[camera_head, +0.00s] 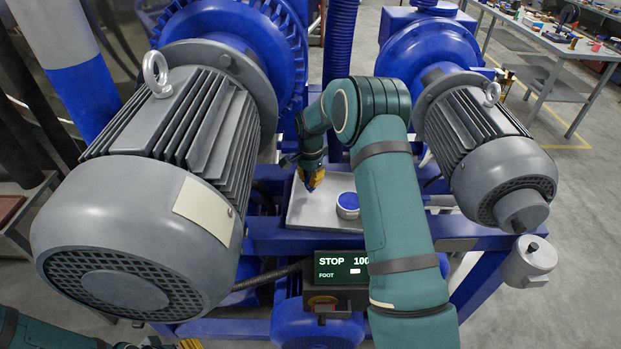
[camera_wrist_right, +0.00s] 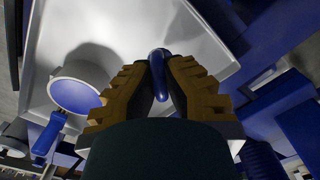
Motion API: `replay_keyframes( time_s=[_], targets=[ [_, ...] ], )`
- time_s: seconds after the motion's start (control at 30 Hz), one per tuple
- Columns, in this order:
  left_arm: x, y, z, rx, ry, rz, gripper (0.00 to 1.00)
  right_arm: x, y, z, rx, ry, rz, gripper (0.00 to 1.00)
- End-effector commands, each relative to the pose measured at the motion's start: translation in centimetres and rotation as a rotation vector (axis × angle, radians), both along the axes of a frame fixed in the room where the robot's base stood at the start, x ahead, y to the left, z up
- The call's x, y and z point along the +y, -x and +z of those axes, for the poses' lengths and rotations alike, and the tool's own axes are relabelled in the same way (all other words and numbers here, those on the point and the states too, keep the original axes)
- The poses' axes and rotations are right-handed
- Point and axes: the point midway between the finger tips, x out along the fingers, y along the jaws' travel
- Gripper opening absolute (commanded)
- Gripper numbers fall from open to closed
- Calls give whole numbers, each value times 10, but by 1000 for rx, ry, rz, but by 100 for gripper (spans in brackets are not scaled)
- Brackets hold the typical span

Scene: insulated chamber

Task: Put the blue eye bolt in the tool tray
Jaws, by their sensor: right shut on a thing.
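The blue eye bolt (camera_wrist_right: 159,75) is between the yellow fingers of my right gripper (camera_wrist_right: 158,82) in the right wrist view. Only its rounded blue part shows; the rest is hidden. My right gripper (camera_head: 311,180) is shut on it and points down at the back left part of the pale tray (camera_head: 310,217). The tray (camera_wrist_right: 195,30) lies behind the bolt in the wrist view; I cannot tell if they touch. Yellow fingers of my left gripper (camera_head: 190,344) show at the bottom edge, cut off.
A round white container with a blue top (camera_head: 348,204) stands on the tray's right side. A large grey motor (camera_head: 140,220) stands left and a smaller one (camera_head: 495,150) right. A STOP display box (camera_head: 341,270) is in front of the tray.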

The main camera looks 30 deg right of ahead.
Motion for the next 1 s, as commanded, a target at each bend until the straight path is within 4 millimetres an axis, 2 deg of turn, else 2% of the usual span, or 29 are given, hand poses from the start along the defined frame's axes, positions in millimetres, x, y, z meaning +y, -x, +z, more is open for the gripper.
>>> replay_keyframes(
  time_s=[0.57,0.6,0.67,1.0],
  targets=[
    [0,0,-7,1,0,0,47,0,0,-11,0,0,0,0],
    [0,0,-7,1,0,0,47,0,0,-11,0,0,0,16],
    [0,0,-7,0,0,0,47,0,0,-11,0,0,0,38],
    [0,0,-7,1,0,0,47,0,0,-9,0,0,0,39]
  ],
)
